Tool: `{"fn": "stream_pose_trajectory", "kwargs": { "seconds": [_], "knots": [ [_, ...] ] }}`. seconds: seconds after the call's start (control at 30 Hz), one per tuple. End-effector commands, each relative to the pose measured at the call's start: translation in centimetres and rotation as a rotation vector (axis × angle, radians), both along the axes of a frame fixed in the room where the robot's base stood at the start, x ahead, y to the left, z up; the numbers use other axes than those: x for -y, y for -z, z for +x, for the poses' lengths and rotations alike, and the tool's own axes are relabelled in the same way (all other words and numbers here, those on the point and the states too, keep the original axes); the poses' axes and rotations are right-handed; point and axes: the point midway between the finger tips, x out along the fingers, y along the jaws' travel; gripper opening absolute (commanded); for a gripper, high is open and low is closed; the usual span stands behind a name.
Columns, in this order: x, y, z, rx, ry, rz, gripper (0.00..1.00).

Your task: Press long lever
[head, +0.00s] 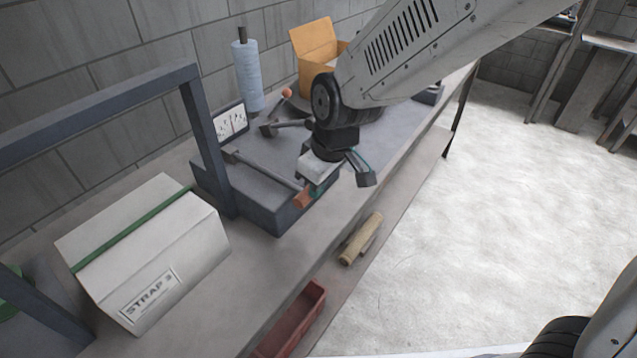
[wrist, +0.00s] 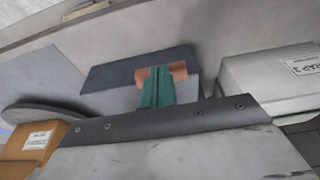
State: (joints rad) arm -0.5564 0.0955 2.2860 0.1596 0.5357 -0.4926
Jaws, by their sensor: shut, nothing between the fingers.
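The long lever (head: 262,168) is a grey bar with an orange grip (head: 301,199), reaching out over the dark base block of a bench device (head: 255,195). My gripper (head: 311,187) is over the grip end, pointing down. In the wrist view its teal fingers (wrist: 157,86) are together and empty, and the orange grip (wrist: 178,70) shows on both sides of their tips. The fingers hide the grip's middle. I cannot tell whether they touch it. A shorter lever (head: 288,125) with an orange knob (head: 286,93) stands farther back on the device.
A dark upright frame (head: 207,140) rises left of the device. A white strapped box (head: 150,250) stands at the front left. A blue roll (head: 247,75) and an open cardboard box (head: 316,60) are behind. A red bin (head: 292,320) and a tan roll (head: 360,240) lie below the bench top.

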Motion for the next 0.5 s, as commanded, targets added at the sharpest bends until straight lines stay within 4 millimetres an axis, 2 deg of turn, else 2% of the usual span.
{"fn": "stream_pose_trajectory", "kwargs": {
  "seconds": [0.03, 0.27, 0.37, 0.5],
  "knots": [
    [0.4, 1.1, -0.6, -0.023, -0.003, -0.016, 0.00],
    [0.5, 0.6, -0.7, -0.020, -0.004, -0.015, 0.00],
    [0.7, -0.8, -0.8, -0.013, -0.003, -0.010, 0.00],
    [1.0, -3.9, -1.1, 0.003, -0.005, 0.000, 0.00]
  ]
}}
